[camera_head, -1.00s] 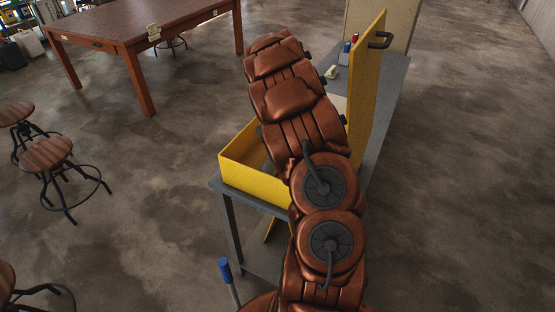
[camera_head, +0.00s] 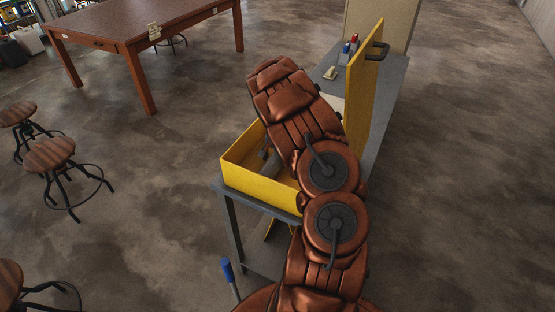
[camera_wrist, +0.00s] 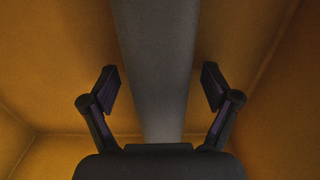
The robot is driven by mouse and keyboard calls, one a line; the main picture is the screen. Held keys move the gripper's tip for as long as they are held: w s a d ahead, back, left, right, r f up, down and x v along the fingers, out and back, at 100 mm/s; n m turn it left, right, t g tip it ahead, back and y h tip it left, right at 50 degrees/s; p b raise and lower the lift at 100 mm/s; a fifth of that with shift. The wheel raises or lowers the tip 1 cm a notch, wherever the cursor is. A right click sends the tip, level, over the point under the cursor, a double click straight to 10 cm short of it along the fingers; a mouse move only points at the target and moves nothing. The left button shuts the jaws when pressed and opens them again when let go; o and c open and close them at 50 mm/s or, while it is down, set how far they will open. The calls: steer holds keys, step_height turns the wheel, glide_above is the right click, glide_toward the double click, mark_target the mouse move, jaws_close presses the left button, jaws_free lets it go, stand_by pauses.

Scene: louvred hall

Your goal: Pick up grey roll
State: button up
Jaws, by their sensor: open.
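The grey roll (camera_wrist: 158,60) lies inside the yellow box (camera_head: 262,187). In the wrist view it runs from the top edge down between my two fingers, narrowing toward the gripper body. My gripper (camera_wrist: 160,88) is open, with one finger on each side of the roll and a visible gap at both sides. I cannot tell how far it is above the roll. In the head view my arm covers much of the box, and a small grey part (camera_head: 265,150) shows inside it, which I cannot identify for certain.
The box stands on a grey bench (camera_head: 232,199) with its yellow lid (camera_head: 364,95) upright at the right. Small red and blue items (camera_head: 350,46) and a beige object (camera_head: 330,73) lie behind it. A brown table (camera_head: 130,25) and stools (camera_head: 50,155) stand left. Floor is clear at right.

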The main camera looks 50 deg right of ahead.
mark_target(277, 156)
steer(key=c, duration=1.3)
step_height(277, 156, up, 10)
steer(key=b, duration=0.4)
